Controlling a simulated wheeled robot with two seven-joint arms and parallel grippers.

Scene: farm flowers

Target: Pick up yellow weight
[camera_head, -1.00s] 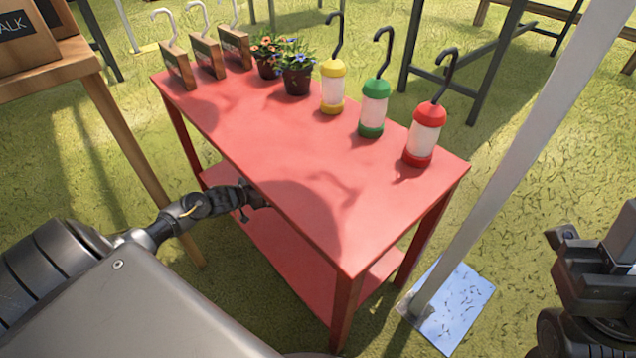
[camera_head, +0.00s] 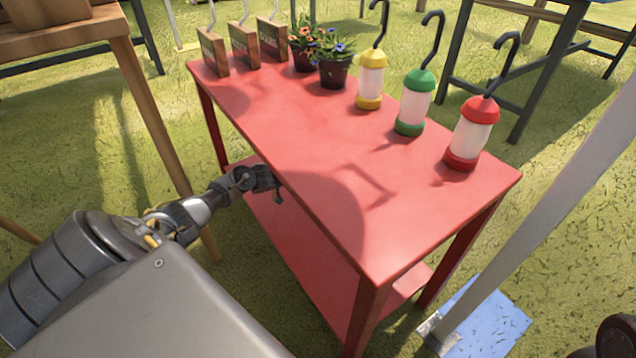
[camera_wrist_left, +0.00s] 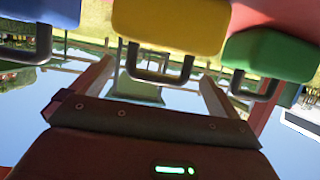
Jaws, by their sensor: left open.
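The yellow weight (camera_wrist_left: 168,24) is a rounded block with a dark handle, in the upper middle of the left wrist view, which looks upside down. Its handle lies between the fingers of my left gripper (camera_wrist_left: 155,84) in that picture; I cannot tell whether they touch. The fingers are apart. A blue weight (camera_wrist_left: 38,12) is left of it and a green weight (camera_wrist_left: 270,54) right of it. In the head view my left gripper (camera_head: 275,188) is at the left edge of the red table, below its top. The weights are hidden there.
On the red table (camera_head: 330,190) stand yellow (camera_head: 370,80), green (camera_head: 414,103) and red (camera_head: 471,132) lanterns with hooks, flowerpots (camera_head: 333,70) and wooden signs (camera_head: 243,47). A lower shelf (camera_head: 300,255) lies under the top. A pale post (camera_head: 540,220) stands at right.

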